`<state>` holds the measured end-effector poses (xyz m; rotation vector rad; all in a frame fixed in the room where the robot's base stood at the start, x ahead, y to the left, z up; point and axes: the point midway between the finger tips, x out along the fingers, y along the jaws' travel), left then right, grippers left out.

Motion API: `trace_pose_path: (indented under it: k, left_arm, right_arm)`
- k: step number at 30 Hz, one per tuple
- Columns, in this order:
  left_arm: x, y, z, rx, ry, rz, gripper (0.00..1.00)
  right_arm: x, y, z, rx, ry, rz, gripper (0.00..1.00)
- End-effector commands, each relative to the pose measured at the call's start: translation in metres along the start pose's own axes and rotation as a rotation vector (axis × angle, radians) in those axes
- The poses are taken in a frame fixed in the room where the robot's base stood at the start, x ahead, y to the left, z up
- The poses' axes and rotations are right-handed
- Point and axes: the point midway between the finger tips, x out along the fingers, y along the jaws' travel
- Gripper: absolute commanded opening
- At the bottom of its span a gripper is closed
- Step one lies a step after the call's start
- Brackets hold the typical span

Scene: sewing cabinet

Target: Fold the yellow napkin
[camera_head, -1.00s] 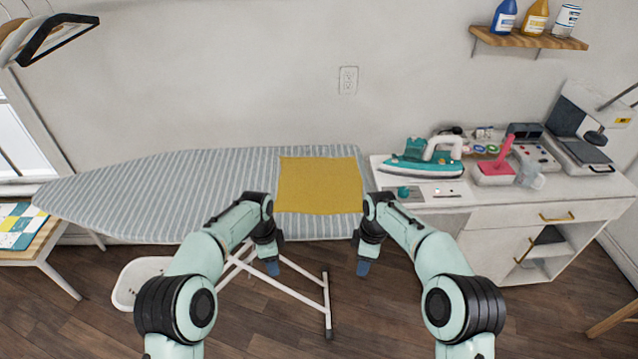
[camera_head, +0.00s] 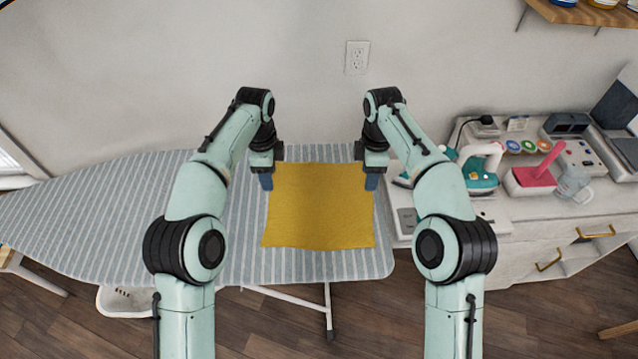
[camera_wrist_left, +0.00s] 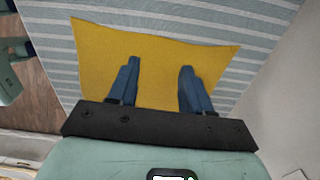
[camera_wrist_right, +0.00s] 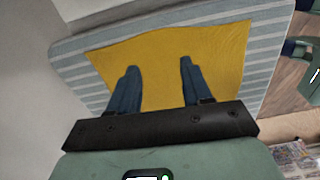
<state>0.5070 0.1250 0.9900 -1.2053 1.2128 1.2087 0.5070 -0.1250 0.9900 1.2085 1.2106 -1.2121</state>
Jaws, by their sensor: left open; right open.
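The yellow napkin (camera_head: 320,212) lies flat and spread out on the striped ironing board (camera_head: 120,215), near its right end. My left gripper (camera_head: 266,180) is at the napkin's upper left edge, pointing down. My right gripper (camera_head: 371,181) is at its upper right edge, pointing down. In the left wrist view the left gripper's blue fingers (camera_wrist_left: 158,85) are apart above the napkin (camera_wrist_left: 150,50), with nothing between them but cloth below. In the right wrist view the right gripper's fingers (camera_wrist_right: 157,85) are also apart above the napkin (camera_wrist_right: 170,50). I cannot tell whether the fingertips touch the cloth.
A white cabinet (camera_head: 500,245) stands right of the board, with a teal and white iron (camera_head: 480,168), a pink-handled item (camera_head: 540,172) and a clear cup (camera_head: 573,184) on top. The wall with an outlet (camera_head: 357,57) is behind. The board's left part is clear.

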Motion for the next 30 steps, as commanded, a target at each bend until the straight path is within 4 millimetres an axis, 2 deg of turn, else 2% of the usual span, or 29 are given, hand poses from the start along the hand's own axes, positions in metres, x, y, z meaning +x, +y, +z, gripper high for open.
trace_pose_path:
  k: [15, 20, 30]
  left_arm:
    - [0.069, 0.000, 0.001, -0.002, 0.000, 0.002, 0.49]
    - [0.078, 0.000, 0.000, -0.001, 0.000, 0.001, 0.49]
    - [0.080, 0.001, 0.000, -0.001, 0.000, 0.001, 0.49]
  right_arm:
    - [0.069, 0.000, 0.001, 0.001, -0.001, -0.002, 0.49]
    - [0.078, 0.000, 0.000, 0.001, -0.001, -0.001, 0.49]
    - [0.080, -0.001, 0.000, 0.002, 0.000, -0.001, 0.49]
